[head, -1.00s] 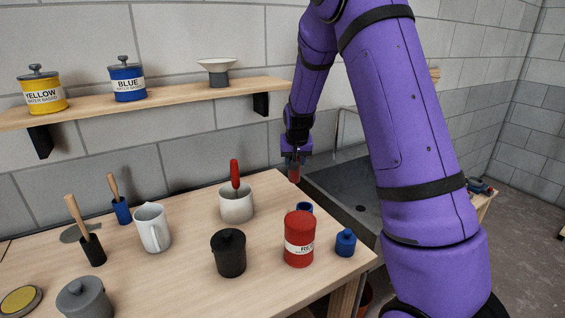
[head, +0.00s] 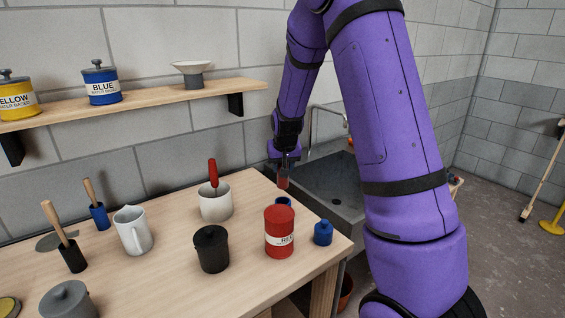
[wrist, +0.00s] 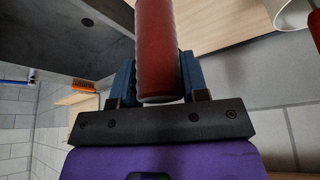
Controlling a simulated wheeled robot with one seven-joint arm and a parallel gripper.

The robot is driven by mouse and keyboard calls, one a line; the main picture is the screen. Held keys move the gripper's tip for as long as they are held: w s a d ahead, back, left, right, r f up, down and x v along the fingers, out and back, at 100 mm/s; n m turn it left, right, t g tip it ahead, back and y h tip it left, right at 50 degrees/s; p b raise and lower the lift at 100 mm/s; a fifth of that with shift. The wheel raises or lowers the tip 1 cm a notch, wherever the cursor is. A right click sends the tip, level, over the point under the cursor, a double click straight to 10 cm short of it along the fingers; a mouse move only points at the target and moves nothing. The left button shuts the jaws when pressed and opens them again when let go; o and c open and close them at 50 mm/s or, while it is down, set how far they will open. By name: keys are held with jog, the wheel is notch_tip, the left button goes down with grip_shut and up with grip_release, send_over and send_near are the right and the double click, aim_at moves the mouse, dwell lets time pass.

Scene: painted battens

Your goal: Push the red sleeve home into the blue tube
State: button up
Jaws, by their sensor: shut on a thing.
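The red sleeve (head: 283,181) hangs upright below my gripper (head: 284,164), near the table's back right edge. In the wrist view the red sleeve (wrist: 158,50) is a long red cylinder between the blue fingers of my gripper (wrist: 158,80), which is shut on it. The blue tube (head: 283,200) shows only as a short blue rim behind the red can. The sleeve's lower end appears just above this rim in the head view, with a small gap. I cannot tell how well they line up in depth. The tube is not seen in the wrist view.
The red can (head: 279,232) stands in front of the tube, with a small blue jar (head: 323,233) to its right. A white pot (head: 216,205), black pot (head: 211,249) and white jug (head: 133,231) stand left. A grey sink (head: 335,190) lies beyond the table's right edge.

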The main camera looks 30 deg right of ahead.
aim_at(283, 183)
jog(key=shift+f, duration=2.3)
jog(key=shift+f, duration=2.35)
jog(key=shift+r, duration=0.2)
jog(key=shift+r, duration=1.9)
jog(key=shift+f, duration=0.9)
dwell(0.3)
